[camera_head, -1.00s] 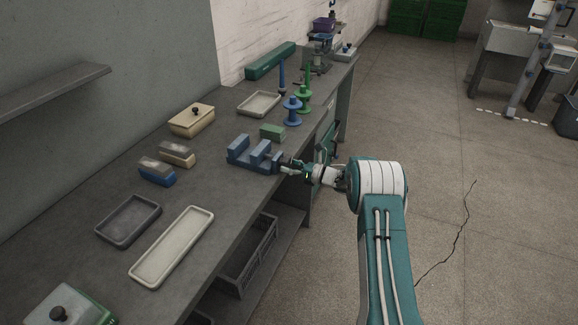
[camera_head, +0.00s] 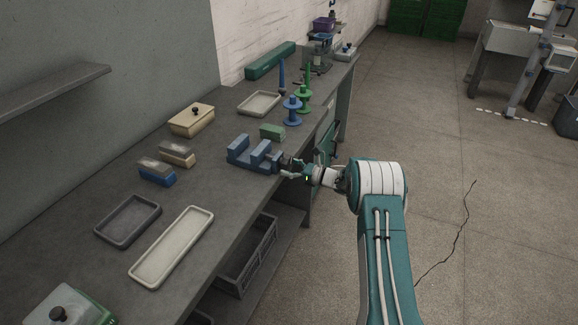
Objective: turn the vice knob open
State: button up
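The blue vice (camera_head: 240,153) sits on the grey workbench near its front edge, with a gap between its jaws. Its knob (camera_head: 284,160) shows as a small dark shape at the vice's right end, partly hidden by my gripper. My gripper (camera_head: 288,168) is at this end, its fingers pointing left at the knob. The fingers are too small to tell whether they are closed on the knob or just beside it.
A green block (camera_head: 272,131) lies just behind the vice. Blue and green spools (camera_head: 292,112) stand farther back. Trays (camera_head: 172,247) and lidded boxes (camera_head: 192,120) lie to the left. Open floor (camera_head: 480,200) is to the right of the bench.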

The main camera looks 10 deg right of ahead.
jog(key=shift+r, duration=0.15)
jog(key=shift+d, duration=0.1)
jog(key=shift+s+d, duration=0.15)
jog(key=shift+d, duration=0.15)
jog(key=v, duration=1.1)
